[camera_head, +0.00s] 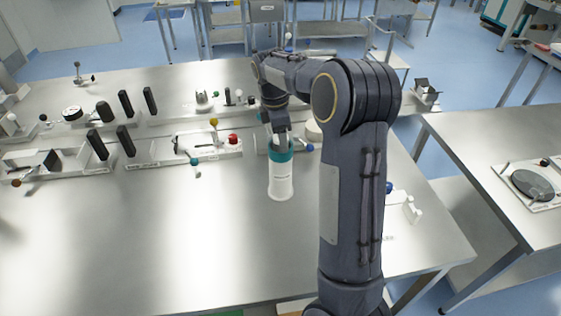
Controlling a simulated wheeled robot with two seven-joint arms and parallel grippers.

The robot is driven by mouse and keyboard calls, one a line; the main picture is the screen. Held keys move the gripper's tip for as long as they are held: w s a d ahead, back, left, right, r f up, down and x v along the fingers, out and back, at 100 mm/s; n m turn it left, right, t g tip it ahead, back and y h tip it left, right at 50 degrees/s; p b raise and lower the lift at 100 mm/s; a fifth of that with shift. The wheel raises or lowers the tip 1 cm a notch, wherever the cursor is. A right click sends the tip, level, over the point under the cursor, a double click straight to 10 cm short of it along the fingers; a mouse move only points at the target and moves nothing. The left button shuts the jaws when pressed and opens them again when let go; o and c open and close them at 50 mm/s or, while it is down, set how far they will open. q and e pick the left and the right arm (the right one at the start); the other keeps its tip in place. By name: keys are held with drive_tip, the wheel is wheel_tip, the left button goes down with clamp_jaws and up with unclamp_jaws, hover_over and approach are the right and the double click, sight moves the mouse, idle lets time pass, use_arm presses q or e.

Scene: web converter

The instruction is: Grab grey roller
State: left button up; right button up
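My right gripper (279,135) points down at the top of a white bottle-like cylinder with a teal band (281,180), which stands upright on the steel table. Its fingertips overlap the cylinder's top, and I cannot tell whether they touch or grip it. I cannot pick out a grey roller for certain. A small grey metallic piece (202,98) sits on the fixture row to the left of my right arm. A pale round piece (314,130) is partly hidden behind my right arm. My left gripper is not in view.
The steel table (150,235) is clear at its front left. Fixtures with black upright plates (97,144), a red knob (233,139) and a yellow knob (214,122) stand behind. Another table (480,150) with a dark disc (532,184) is at the right.

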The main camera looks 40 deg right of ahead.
clamp_jaws()
drive_tip(key=shift+r, duration=0.15)
